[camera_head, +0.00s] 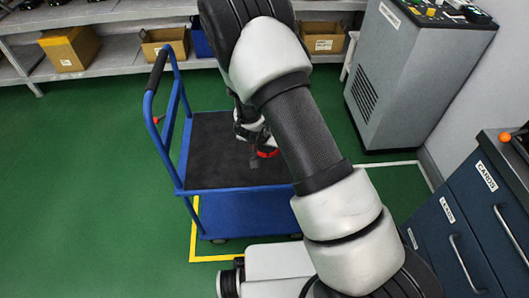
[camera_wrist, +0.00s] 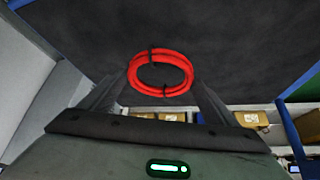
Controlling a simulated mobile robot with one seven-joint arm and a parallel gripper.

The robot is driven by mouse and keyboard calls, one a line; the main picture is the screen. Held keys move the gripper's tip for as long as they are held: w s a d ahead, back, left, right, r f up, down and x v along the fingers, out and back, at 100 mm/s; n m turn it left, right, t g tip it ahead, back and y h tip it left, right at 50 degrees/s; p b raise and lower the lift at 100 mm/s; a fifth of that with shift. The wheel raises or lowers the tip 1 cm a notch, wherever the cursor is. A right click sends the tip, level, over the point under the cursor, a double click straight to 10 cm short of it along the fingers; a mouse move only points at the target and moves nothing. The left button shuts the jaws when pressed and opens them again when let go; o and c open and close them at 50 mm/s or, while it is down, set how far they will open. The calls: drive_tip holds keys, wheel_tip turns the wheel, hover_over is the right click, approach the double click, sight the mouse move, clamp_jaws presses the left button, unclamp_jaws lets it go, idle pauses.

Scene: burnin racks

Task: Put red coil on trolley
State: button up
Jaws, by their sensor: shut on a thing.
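The red coil (camera_wrist: 160,73) is a ring of red cable with black ties. It sits between the fingertips of my gripper (camera_wrist: 158,80) in the wrist view, and the gripper is shut on it. In the head view a small part of the red coil (camera_head: 267,153) shows below my gripper (camera_head: 258,150), partly hidden by my arm. The trolley (camera_head: 211,157) is blue with a dark flat deck and a push handle at its left. The coil is over the deck; I cannot tell whether it touches it.
Shelves (camera_head: 115,58) with cardboard boxes (camera_head: 70,50) run along the back. A grey cabinet (camera_head: 395,85) stands at the right rear, and blue drawers (camera_head: 450,235) at the right front. Yellow floor tape (camera_head: 194,235) lies by the trolley. Green floor is clear at the left.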

drive_tip(key=shift+f+b, duration=0.7)
drive_tip(key=shift+f, duration=1.35)
